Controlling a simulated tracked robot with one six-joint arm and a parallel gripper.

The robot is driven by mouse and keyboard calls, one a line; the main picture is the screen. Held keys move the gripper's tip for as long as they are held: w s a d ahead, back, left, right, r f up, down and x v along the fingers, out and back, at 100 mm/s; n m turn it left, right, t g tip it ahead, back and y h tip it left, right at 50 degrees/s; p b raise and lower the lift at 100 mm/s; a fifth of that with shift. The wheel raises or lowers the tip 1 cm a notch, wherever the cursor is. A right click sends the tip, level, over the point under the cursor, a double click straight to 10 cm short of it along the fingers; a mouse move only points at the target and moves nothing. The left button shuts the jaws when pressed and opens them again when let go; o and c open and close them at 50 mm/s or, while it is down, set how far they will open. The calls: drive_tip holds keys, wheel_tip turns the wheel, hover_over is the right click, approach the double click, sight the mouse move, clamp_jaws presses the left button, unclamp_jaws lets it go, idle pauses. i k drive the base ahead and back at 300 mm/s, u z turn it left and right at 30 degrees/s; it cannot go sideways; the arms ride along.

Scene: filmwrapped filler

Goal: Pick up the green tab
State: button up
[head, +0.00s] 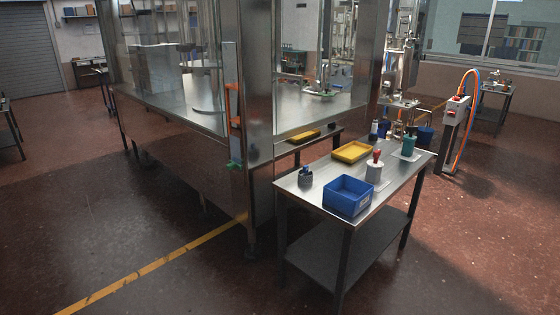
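I cannot tell for sure which thing is the green tab. A small green piece (235,164) shows low on the metal corner post of the glass-walled machine, below an orange handle-like part (234,104). A teal-green object (408,146) stands at the far right end of the small metal table. A flat green piece (320,93) lies under a fixture inside the machine. My gripper is not in view.
The metal table (325,198) holds a blue bin (348,196), a yellow tray (352,152), a white container with a red top (374,170) and a dark bottle (305,177). An orange hose (468,130) hangs at the right post. Floor in front is clear.

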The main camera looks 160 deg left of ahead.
sight(232, 166)
drive_tip(key=u, duration=0.05)
drive_tip(key=k, duration=0.9)
drive_tip(key=u, duration=4.55)
